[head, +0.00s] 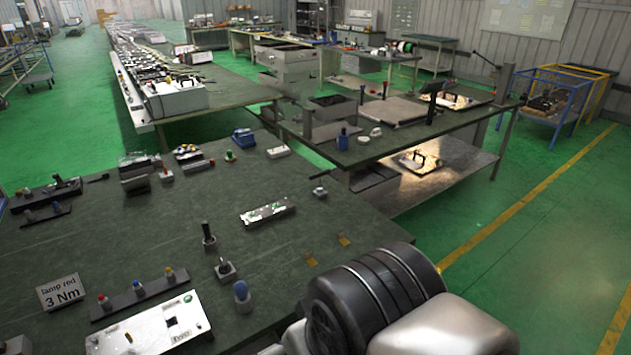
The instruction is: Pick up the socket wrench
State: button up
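I cannot pick out the socket wrench for certain. On the near dark table (130,240), an upright tool with a black handle (208,235) stands near the middle. A small metal piece with a dark pin (225,268) stands just in front of it. A blue-topped upright object (242,294) stands closer to me. Any of these may be a tool, but they are too small to tell. My arm's white and black links fill the bottom right. My gripper does not show clearly in this view, so its fingers cannot be seen.
A sign reading "lamp red 3 Nm" (62,292) stands at the left. A bar with coloured lamps (138,292) and a white panel (150,328) lie near the front edge. A metal strip (267,213) lies mid-table. A second table (400,140) stands behind right. Green floor is open at right.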

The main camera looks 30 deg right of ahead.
aim_at(319, 189)
jog(key=i+l+z, duration=0.15)
jog(key=l+z, duration=0.25)
jog(key=i+l+z, duration=0.25)
jog(key=l+z, duration=0.15)
jog(key=i+l+z, duration=1.15)
jog(key=z, duration=0.15)
jog(key=i+l+z, duration=0.2)
jog(key=i+z, duration=0.25)
jog(key=i+j+u, duration=0.15)
jog(key=u, duration=0.3)
jog(key=i+u, duration=0.7)
jog(key=u, duration=0.15)
jog(key=i+l+u, duration=0.2)
jog(key=u, duration=0.25)
jog(key=i+l+u, duration=0.25)
jog(key=u, duration=0.15)
jog(key=i+j+u, duration=0.15)
jog(key=u, duration=0.3)
jog(key=i+u, duration=0.3)
jog(key=u, duration=0.2)
jog(key=i+u, duration=0.2)
jog(key=u, duration=0.25)
jog(key=i+l+u, duration=0.1)
jog(key=i+u, duration=0.15)
jog(key=u, duration=0.25)
jog(key=i+l+u, duration=0.2)
jog(key=u, duration=0.25)
jog(key=i+l+u, duration=0.15)
jog(key=u, duration=0.15)
jog(key=i+l+u, duration=0.3)
